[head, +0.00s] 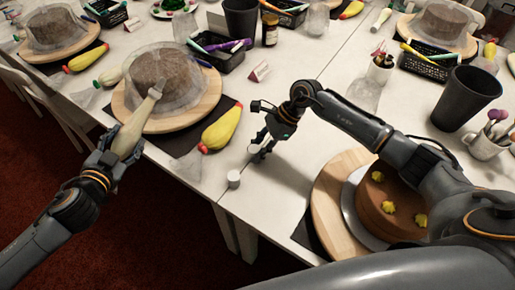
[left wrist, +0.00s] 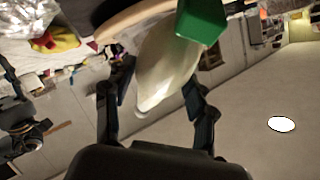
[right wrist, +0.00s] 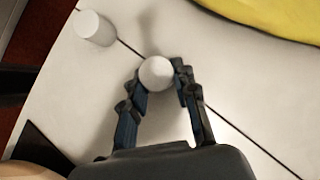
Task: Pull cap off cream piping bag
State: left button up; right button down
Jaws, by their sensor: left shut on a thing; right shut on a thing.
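The cream piping bag (head: 127,138) is held in my left gripper (head: 113,152), slanting up toward the cake on the left board. In the left wrist view, the pale bag (left wrist: 165,70) lies between the fingers, with a green piece (left wrist: 203,18) at its far end; I cannot tell whether that is its cap. My right gripper (head: 262,146) is low over the table, right of the bag. In the right wrist view, its fingertips are shut on a small white round object (right wrist: 157,72). A white cylinder (head: 234,179) stands near the table's front edge, apart from both grippers.
A chocolate cake (head: 385,205) stands near my right arm. Black baskets and cups stand farther back. The table just around my right gripper is mostly clear.

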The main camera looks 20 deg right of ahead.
pick_arm(q)
jog(key=shift+f, duration=0.25)
pick_arm(e)
jog(key=shift+f, duration=0.25)
jog(key=c, duration=1)
grip_release()
jog(key=shift+o, duration=0.2)
pick_arm(q)
jog(key=shift+r, duration=0.1)
pick_arm(e)
jog(key=shift+r, duration=0.15)
pick_arm(q)
jog(key=shift+r+p, duration=1.35)
jog(key=shift+r, duration=0.2)
pick_arm(e)
jog(key=shift+r, duration=2.85)
